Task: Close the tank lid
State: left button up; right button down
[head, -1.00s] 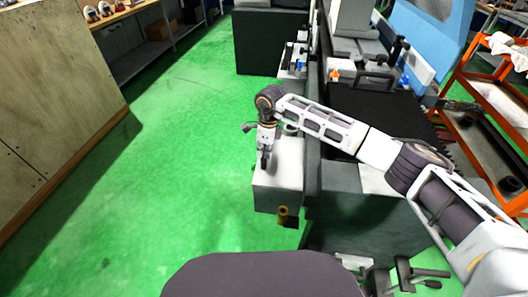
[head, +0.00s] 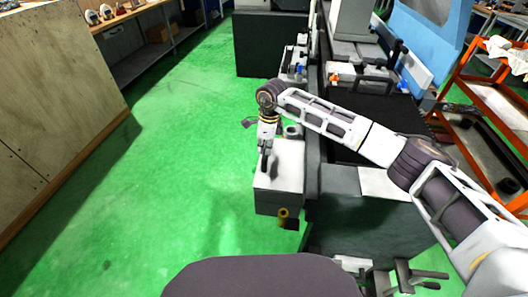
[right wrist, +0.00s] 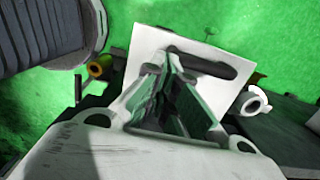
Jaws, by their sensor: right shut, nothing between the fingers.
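The tank is a pale box with a dark grey lower part (head: 275,203), standing low beside the machine in the head view. Its flat pale top, which looks like the lid (head: 291,158), lies about level over the box. In the right wrist view the lid (right wrist: 150,42) is a white plate with a dark elongated slot or shadow across it. My right gripper (head: 264,169) points down over the lid, fingers together and empty. It also shows in the right wrist view (right wrist: 178,72). I cannot tell whether the fingertips touch the lid. My left gripper is out of view.
A brass-coloured fitting (head: 283,214) sticks out of the tank's near side. The dark grinder bed (head: 372,125) stands to the right. An orange cart (head: 490,95) is at far right. Green floor (head: 180,150) is open on the left, up to a wooden cabinet (head: 50,90).

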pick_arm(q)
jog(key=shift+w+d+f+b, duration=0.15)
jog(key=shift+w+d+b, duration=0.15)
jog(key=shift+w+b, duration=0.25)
pick_arm(e)
jog(key=w+a+r, duration=0.1)
jog(key=a+r, duration=0.6)
jog(key=shift+w+r, duration=0.25)
jog(key=shift+r, duration=0.05)
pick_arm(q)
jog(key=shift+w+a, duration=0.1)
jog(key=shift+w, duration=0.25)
